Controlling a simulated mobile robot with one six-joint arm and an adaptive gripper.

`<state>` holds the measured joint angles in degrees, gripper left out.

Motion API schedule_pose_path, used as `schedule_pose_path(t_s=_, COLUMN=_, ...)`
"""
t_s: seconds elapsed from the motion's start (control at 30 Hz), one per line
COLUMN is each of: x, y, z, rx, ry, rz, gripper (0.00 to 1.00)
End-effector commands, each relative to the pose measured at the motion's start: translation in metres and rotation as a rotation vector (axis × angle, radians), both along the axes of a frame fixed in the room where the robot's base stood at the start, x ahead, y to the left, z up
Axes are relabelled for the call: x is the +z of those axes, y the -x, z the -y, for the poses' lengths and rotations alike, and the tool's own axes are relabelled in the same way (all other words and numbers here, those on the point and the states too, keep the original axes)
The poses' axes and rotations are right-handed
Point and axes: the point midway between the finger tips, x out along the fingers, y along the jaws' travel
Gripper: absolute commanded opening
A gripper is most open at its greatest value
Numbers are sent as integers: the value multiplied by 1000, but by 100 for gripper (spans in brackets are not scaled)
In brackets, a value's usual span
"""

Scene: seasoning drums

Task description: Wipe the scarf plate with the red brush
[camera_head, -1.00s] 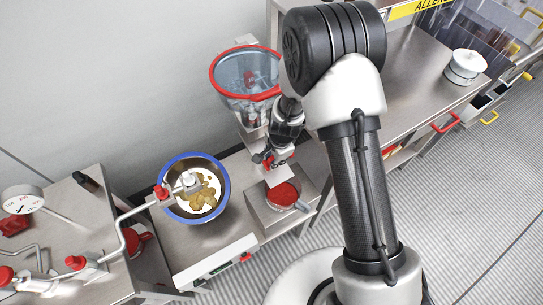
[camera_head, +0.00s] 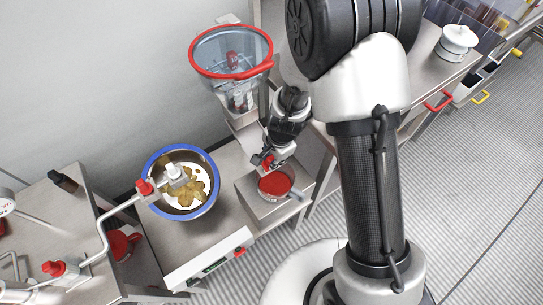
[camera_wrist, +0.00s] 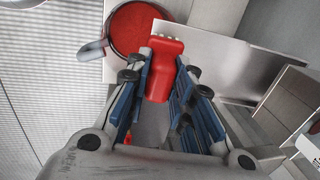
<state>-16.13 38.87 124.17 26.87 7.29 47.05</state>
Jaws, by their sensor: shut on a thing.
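My gripper (camera_head: 266,162) is low beside a steel unit, just behind a round pan of red powder. In the wrist view my gripper (camera_wrist: 172,75) is shut on a red brush (camera_wrist: 160,70), with blue-padded fingers on both sides of its handle. The brush's pale bristle tips show at the far end. A flat grey metal plate (camera_wrist: 235,62), which looks like the scarf plate, lies right beside and under the brush. I cannot tell whether the bristles touch it. In the head view the brush is a small red patch, and the plate is mostly hidden.
The pan of red powder (camera_head: 275,184) with a grey handle is close to the gripper. A clear red-rimmed hopper (camera_head: 232,54) stands behind. A blue-rimmed bowl (camera_head: 213,196) is left, under a pipe with red fittings (camera_head: 58,268). A white lidded pot (camera_head: 458,40) stands far right.

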Motion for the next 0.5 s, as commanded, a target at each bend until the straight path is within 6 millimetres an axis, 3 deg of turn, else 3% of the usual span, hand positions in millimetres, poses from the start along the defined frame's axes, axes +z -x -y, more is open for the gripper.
schedule_pose_path(t_s=0.27, x=4, y=0, z=0, rx=0, ry=-1, rz=1, gripper=2)
schedule_pose_path(t_s=0.5, x=26, y=3, z=2, rx=0, ry=-1, rz=1, gripper=2)
